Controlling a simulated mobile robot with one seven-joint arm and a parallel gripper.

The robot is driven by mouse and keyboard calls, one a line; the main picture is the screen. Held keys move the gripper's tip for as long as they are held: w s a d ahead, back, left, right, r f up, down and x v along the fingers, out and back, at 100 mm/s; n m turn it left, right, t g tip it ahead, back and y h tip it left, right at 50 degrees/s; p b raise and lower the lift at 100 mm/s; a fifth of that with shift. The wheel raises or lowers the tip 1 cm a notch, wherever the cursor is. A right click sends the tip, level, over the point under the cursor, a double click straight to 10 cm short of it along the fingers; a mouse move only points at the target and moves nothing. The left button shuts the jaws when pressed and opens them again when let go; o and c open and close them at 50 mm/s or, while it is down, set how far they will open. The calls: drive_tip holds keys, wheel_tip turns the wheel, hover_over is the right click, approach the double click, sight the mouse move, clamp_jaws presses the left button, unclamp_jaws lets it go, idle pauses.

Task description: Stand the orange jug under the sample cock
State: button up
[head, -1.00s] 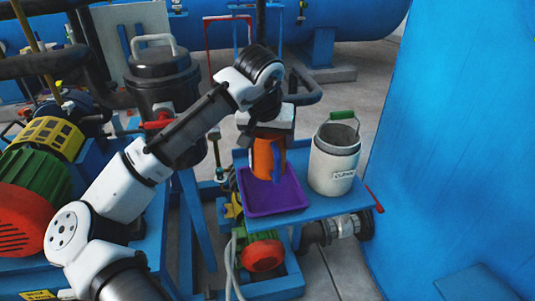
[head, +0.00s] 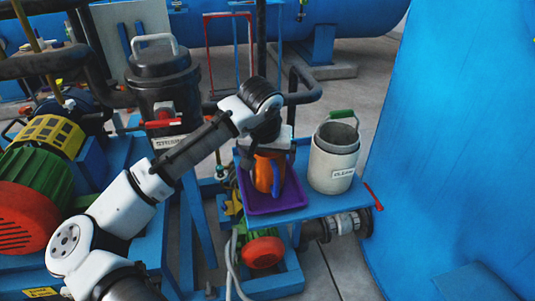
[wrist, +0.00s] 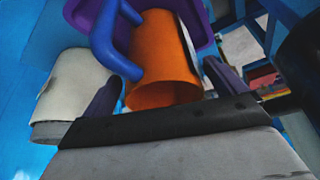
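The orange jug (head: 264,176) with a blue handle (head: 276,179) is upright over the purple tray (head: 250,208). I cannot tell whether its base touches the tray. My gripper (head: 268,150) is above it, at its top. In the wrist view, the gripper's dark fingers (wrist: 168,92) lie on either side of the jug (wrist: 167,50) near its open rim, and the jug moves with the gripper. A red-handled valve (head: 162,123) is on the black lidded vessel (head: 165,85) to the left; I cannot tell whether it is the sample cock.
A white bucket (head: 334,160) labelled "CLEAN", with a green grip, stands right of the tray on the blue stand (head: 309,209). It also shows in the wrist view (wrist: 70,85). A large blue wall (head: 450,150) is to the right. Pipes and a red-and-green motor (head: 35,200) crowd the left.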

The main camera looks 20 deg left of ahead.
idle(0.4)
drive_tip(key=a+b+v, duration=0.1)
drive_tip(key=b+v, duration=0.1)
drive_tip(key=v, duration=1.1)
drive_tip(key=shift+s+d+r, duration=0.15)
drive_tip(key=shift+d+r, duration=0.2)
drive_tip(key=shift+d, duration=0.05)
